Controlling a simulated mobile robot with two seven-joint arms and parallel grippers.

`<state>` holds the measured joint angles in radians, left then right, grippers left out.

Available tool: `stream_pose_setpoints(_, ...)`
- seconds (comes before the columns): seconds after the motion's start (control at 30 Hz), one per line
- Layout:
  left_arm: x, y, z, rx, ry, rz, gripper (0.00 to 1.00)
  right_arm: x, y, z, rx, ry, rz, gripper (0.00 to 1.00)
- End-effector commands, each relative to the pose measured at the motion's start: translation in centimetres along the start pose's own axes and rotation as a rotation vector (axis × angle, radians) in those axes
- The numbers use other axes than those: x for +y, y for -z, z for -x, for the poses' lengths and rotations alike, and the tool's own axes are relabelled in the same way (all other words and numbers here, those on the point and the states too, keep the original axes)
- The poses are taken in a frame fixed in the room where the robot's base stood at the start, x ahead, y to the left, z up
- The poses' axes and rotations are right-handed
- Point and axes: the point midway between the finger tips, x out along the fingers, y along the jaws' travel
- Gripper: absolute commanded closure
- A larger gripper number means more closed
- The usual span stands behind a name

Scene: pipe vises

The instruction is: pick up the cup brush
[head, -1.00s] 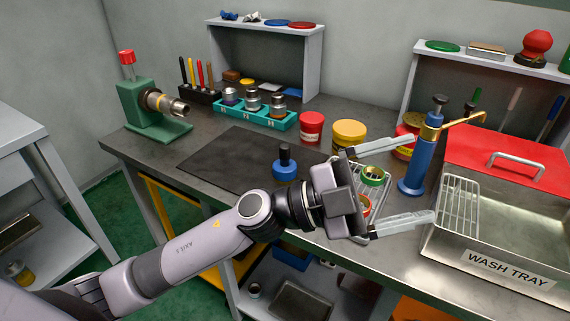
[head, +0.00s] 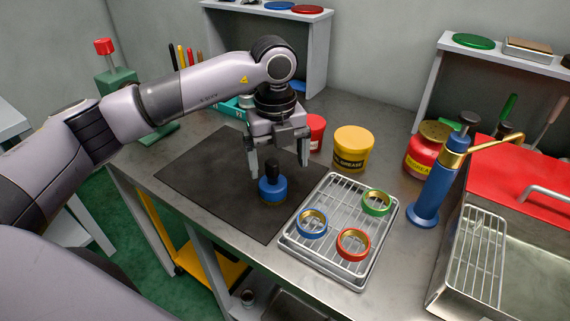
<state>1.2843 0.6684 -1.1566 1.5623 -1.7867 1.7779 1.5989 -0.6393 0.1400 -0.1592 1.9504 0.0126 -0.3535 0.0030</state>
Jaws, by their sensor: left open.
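A short blue round piece with an upright black handle, which looks like the cup brush (head: 273,189), stands on the dark mat (head: 205,180) near the mat's right edge. My left gripper (head: 278,167) points down above it, open and empty. In this view its two fingers are to the left and right of the black handle. I cannot tell how far down the fingers reach along the handle. No bristles can be made out. My right gripper is not in view.
A wire rack tray (head: 325,256) with a blue, a green and a red ring is just right of the mat. Behind are a yellow grease tub (head: 352,150) and a red can (head: 316,131). A blue pump bottle (head: 433,190) stands by the wash tray (head: 438,285).

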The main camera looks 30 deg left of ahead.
Motion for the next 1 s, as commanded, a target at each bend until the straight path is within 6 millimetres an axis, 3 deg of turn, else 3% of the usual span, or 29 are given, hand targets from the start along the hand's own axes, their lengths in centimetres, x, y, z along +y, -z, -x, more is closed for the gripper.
stream_pose_setpoints(0.17,0.5,-0.6,-0.5,-0.017,-0.024,0.021,0.07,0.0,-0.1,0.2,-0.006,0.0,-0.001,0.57)
stream_pose_setpoints(0.6,1.2,-1.3,-6.2,-0.015,-0.021,0.017,0.07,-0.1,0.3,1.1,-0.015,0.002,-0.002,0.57)
stream_pose_setpoints(0.9,1.1,-1.3,-6.9,-0.016,-0.018,0.016,0.07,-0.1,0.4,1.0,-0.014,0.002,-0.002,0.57)
stream_pose_setpoints(0.93,1.1,-1.3,-6.9,-0.016,-0.018,0.016,0.1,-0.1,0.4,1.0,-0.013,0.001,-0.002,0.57)
stream_pose_setpoints(1.0,1.1,-1.3,-6.9,-0.016,-0.018,0.016,0.33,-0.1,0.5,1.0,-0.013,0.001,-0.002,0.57)
